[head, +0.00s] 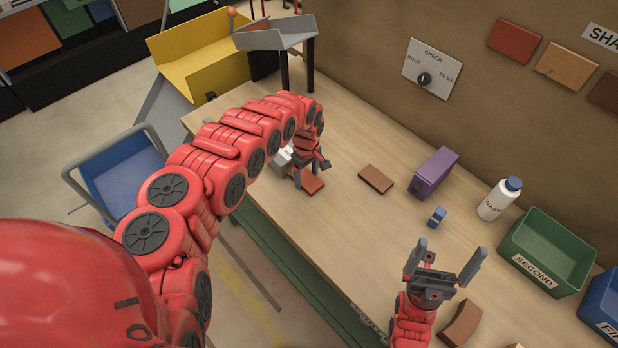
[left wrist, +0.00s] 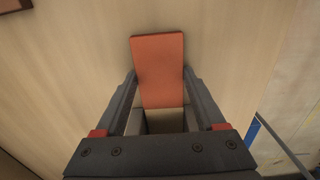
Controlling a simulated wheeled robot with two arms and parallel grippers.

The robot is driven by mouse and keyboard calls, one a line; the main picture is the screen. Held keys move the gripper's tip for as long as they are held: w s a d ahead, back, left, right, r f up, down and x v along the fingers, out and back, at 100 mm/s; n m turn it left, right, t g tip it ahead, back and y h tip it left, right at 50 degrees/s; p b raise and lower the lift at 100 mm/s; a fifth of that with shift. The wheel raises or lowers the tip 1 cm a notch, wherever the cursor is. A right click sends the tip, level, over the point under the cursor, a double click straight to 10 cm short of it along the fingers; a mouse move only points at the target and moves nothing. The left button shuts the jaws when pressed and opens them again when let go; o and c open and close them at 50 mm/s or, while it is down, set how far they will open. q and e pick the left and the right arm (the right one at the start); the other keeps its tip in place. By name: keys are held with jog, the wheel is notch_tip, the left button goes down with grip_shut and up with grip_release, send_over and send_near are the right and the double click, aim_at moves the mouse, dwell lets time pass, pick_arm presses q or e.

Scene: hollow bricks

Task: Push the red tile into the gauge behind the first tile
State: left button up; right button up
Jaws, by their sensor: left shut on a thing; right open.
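The red tile (head: 313,183) lies flat at or just above the wooden table, below my left gripper (head: 311,168). In the left wrist view the tile (left wrist: 158,65) sits between the two fingers of my left gripper (left wrist: 160,78), which is shut on its sides; its far end sticks out beyond the fingertips. A light grey piece (head: 283,158), perhaps the gauge, shows just left of the gripper, mostly hidden by my arm. I cannot make out a first tile in it. My right gripper (head: 443,268) is open and empty, above the table's near right part.
A brown tile (head: 376,179) lies right of the left gripper. A purple box (head: 435,173), small blue item (head: 437,217), white bottle (head: 498,199), green bin (head: 548,250) and blue bin (head: 604,310) stand further right. A curved brown brick (head: 461,323) lies near the right gripper.

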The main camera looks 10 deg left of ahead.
pick_arm(q)
jog(key=shift+w+a+f, duration=0.1)
jog(key=shift+a, duration=0.25)
jog(key=shift+a+f, duration=0.1)
jog(key=shift+a, duration=0.05)
dwell(0.4)
jog(key=shift+w+a+b, duration=0.6)
jog(key=shift+a+b, duration=0.15)
jog(key=shift+b, duration=0.35)
jog(key=shift+a+b, duration=0.3)
jog(key=shift+a, duration=0.05)
